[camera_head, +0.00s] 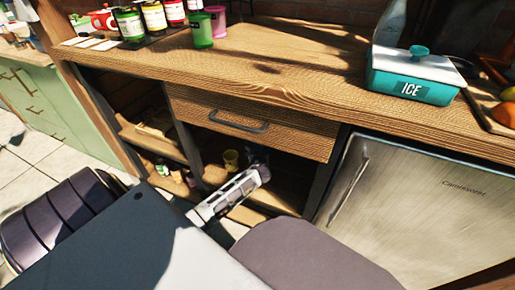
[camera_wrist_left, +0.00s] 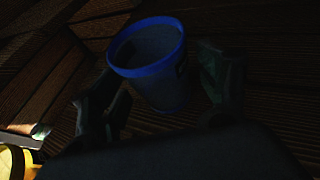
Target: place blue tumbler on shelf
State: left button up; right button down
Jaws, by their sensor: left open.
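The blue tumbler (camera_wrist_left: 160,85) shows in the left wrist view, with its bright blue rim toward the upper left. It is over or on dark wooden slats; contact with them is too dark to tell. My left gripper (camera_wrist_left: 165,95) is open, with one finger on each side of the tumbler. Whether the fingers touch it is unclear. In the head view my left gripper (camera_head: 258,157) reaches into the shadowed lower shelf (camera_head: 278,190) under the counter, and the tumbler cannot be made out there. My right gripper is out of view.
A yellow cup (camera_head: 231,160) stands on the shelf left of my gripper. A closed drawer (camera_head: 250,122) is above, and a steel fridge (camera_head: 410,200) is to the right. The countertop (camera_head: 290,60) holds jars, green (camera_head: 201,30) and pink (camera_head: 217,20) tumblers, and an ice box (camera_head: 412,77).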

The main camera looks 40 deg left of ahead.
pick_arm(q)
jog(key=p+v, duration=0.4)
jog(key=v, duration=0.5)
jog(key=shift+s+d+r, duration=0.1)
jog(key=shift+s+r, duration=0.05)
jog(key=shift+r, duration=0.1)
jog(key=shift+p+v, duration=0.35)
jog(key=shift+v, duration=0.6)
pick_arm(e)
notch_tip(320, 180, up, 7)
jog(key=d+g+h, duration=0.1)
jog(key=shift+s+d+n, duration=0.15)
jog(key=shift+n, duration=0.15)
